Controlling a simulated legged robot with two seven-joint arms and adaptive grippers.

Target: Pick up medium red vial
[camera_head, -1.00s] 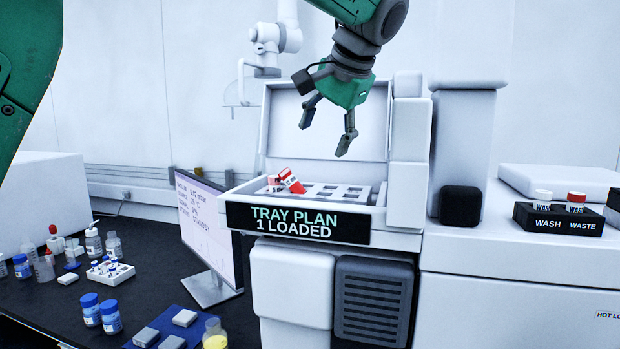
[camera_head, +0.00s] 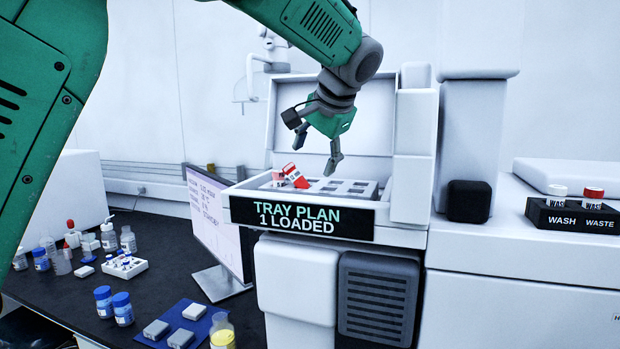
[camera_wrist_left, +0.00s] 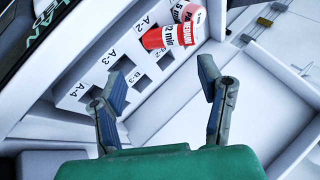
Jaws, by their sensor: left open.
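The medium red vial (camera_head: 295,177) leans tilted in the tray, with a red cap and a white label. In the left wrist view the vial (camera_wrist_left: 178,35) reads "MEDIUM" and "2 min", beyond the fingertips near slot A-2. A paler red-capped vial (camera_wrist_left: 190,12) lies right behind it; it also shows in the head view (camera_head: 279,181). My left gripper (camera_head: 315,154) is open and empty above the tray, close to the vial but apart from it. In the wrist view its fingers (camera_wrist_left: 157,88) are spread wide. My right gripper is not in view.
The slotted tray (camera_head: 338,182) sits in an open-lidded machine with a "TRAY PLAN 1 LOADED" sign (camera_head: 310,218). A monitor (camera_head: 214,215) stands at its left. Bottles and a white rack (camera_head: 125,265) stand on the black bench. A wash/waste holder (camera_head: 575,218) is at right.

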